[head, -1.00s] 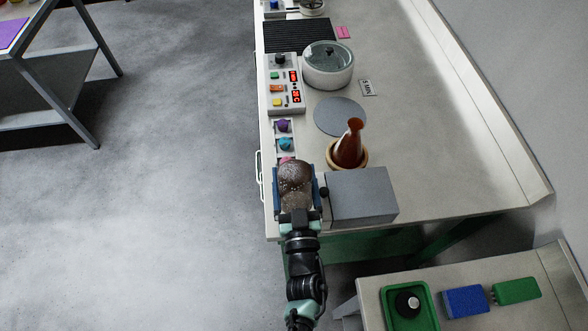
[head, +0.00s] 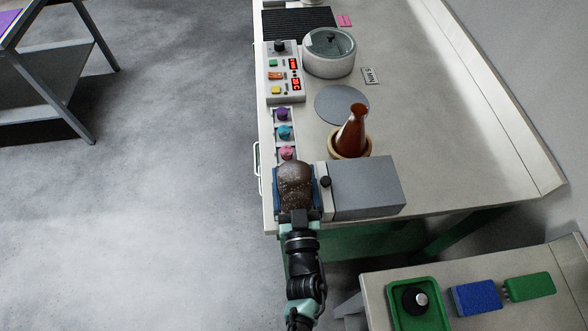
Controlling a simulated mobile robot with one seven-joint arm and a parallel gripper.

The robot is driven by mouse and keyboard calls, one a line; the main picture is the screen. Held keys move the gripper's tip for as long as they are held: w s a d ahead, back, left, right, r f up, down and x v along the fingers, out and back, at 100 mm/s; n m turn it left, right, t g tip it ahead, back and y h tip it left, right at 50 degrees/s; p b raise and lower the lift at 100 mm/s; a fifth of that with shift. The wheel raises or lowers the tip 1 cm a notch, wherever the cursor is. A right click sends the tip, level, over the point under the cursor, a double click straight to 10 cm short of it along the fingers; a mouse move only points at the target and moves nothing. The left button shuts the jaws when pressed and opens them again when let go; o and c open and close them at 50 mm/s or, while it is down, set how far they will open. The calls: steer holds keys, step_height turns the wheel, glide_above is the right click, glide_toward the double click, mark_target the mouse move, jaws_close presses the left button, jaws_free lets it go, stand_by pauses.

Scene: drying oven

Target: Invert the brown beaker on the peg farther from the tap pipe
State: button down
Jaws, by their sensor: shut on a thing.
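The brown beaker (head: 294,180), dark and speckled, is held between the blue-lined fingers of my gripper (head: 296,192) in the head view. My gripper is shut on it at the near left corner of the bench, just left of a grey box. The beaker's mouth is hard to make out, so I cannot tell which way up it is. No peg and no tap pipe can be made out in this view.
On the bench (head: 450,160), the grey box (head: 370,188) is close right of my gripper. A red-brown flask (head: 351,130) stands in a round ring behind it. Coloured knobs (head: 284,132) line the left edge. A green tray (head: 425,318) is at lower right.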

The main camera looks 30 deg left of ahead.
steer(key=shift+f+b, duration=0.35)
stand_by(0.3)
jaws_free()
steer(key=b+v, duration=0.1)
steer(key=v, duration=1.2)
stand_by(0.5)
